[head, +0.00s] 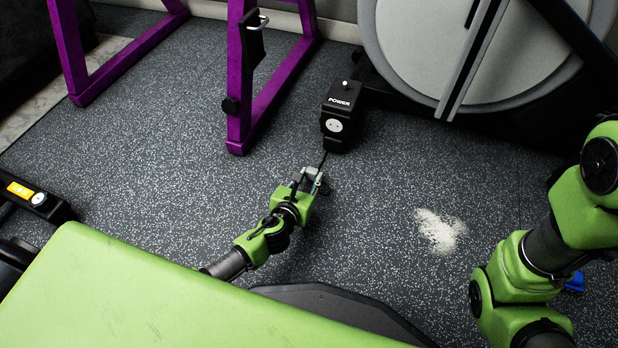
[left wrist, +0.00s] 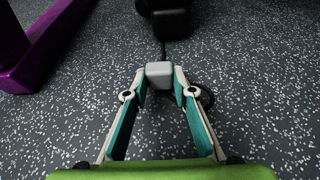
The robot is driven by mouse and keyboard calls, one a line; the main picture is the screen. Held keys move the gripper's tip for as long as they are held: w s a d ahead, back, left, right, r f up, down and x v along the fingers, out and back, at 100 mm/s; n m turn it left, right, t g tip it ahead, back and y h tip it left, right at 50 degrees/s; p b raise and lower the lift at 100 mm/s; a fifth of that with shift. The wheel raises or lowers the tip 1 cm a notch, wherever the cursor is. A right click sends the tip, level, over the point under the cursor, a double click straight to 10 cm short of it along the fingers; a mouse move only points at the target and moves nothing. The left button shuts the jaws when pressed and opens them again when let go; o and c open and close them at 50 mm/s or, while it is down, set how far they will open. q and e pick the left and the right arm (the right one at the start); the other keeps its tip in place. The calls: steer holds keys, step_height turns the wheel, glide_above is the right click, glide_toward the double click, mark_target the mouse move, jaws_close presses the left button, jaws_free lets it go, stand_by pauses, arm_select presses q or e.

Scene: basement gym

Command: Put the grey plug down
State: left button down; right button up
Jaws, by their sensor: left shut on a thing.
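The grey plug (left wrist: 159,70) is a small light grey block between the fingertips of my left gripper (left wrist: 160,82) in the left wrist view. The left gripper (head: 314,178) is shut on it, low over the dark floor in the head view, in front of the black power box (head: 342,100). A thin dark cable runs from the plug towards the box. I cannot tell whether the plug touches the floor. My right arm shows at the right edge of the head view, but its gripper is not in view.
A purple frame (head: 237,80) stands at the back left, and a large machine with a grey disc (head: 430,45) at the back right. A white powder patch (head: 440,231) lies on the speckled floor. A green padded surface (head: 130,290) fills the lower left. The floor around the gripper is mostly clear.

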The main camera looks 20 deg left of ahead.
arm_select(q)
steer(key=shift+s+d+f, duration=0.15)
steer(key=shift+s+f, duration=0.05)
steer(key=shift+f, duration=0.3)
steer(key=shift+s+d+f, duration=0.1)
steer(key=shift+s+f, duration=0.05)
steer(key=shift+f, duration=0.3)
steer(key=c, duration=2)
jaws_free()
steer(key=o, duration=0.3)
steer(key=shift+d+f, duration=0.1)
steer(key=shift+f, duration=0.1)
steer(key=shift+r, duration=0.15)
steer(key=shift+w+r, duration=0.15)
